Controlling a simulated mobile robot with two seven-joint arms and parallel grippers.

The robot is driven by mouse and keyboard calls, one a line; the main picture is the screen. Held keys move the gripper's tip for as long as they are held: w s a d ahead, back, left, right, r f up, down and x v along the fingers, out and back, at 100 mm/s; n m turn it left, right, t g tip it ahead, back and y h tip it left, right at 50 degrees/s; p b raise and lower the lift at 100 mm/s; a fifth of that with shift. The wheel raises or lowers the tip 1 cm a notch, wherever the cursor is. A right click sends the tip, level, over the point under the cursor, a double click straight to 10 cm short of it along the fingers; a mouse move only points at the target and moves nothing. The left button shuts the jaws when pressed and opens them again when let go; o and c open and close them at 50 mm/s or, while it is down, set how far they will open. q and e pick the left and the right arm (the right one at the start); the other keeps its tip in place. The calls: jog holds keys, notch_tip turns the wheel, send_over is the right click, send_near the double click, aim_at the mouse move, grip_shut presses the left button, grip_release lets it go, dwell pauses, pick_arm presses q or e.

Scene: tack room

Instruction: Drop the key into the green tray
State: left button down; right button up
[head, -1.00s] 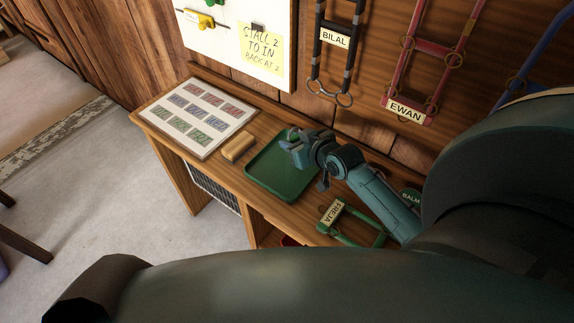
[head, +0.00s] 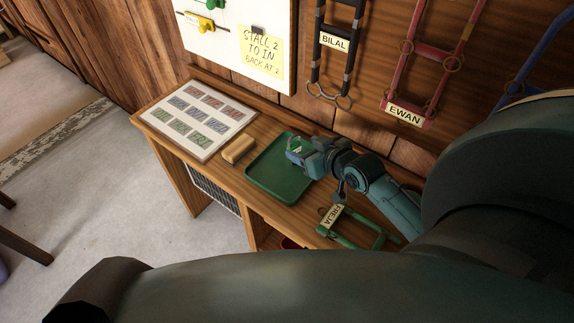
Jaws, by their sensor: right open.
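The green tray (head: 268,181) lies on the wooden bench, its floor bare where it shows. My right gripper (head: 297,148) is open over the far right part of the tray, its arm coming in from the right. No metal key shape shows clearly. My left gripper is not in view.
A wooden block (head: 238,150) and a board of coloured cards (head: 198,118) lie left of the tray. A green halter labelled FREJA (head: 340,226) lies to its right. Halters, including EWAN (head: 404,113), hang on the wall behind. A whiteboard (head: 225,40) stands behind the bench.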

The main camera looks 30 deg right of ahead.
jog(key=v, duration=0.7)
jog(key=shift+s+r, duration=0.15)
jog(key=shift+s, duration=0.15)
jog(key=shift+n+g+y, duration=0.5)
jog(key=shift+y, duration=0.2)
jog(key=s+a+f, duration=0.1)
jog(key=a+f, duration=0.1)
jog(key=s+a+f, duration=0.1)
jog(key=a+f, duration=0.1)
jog(key=a, duration=0.1)
jog(key=s+a+f, duration=0.2)
jog(key=a+f, duration=0.1)
jog(key=shift+a, duration=0.25)
jog(key=s+a+f+n+y, duration=0.1)
jog(key=s+a+f, duration=0.2)
jog(key=a, duration=0.5)
jog(key=shift+s+a+g, duration=0.3)
jog(key=shift+s, duration=0.05)
jog(key=shift+f, duration=0.15)
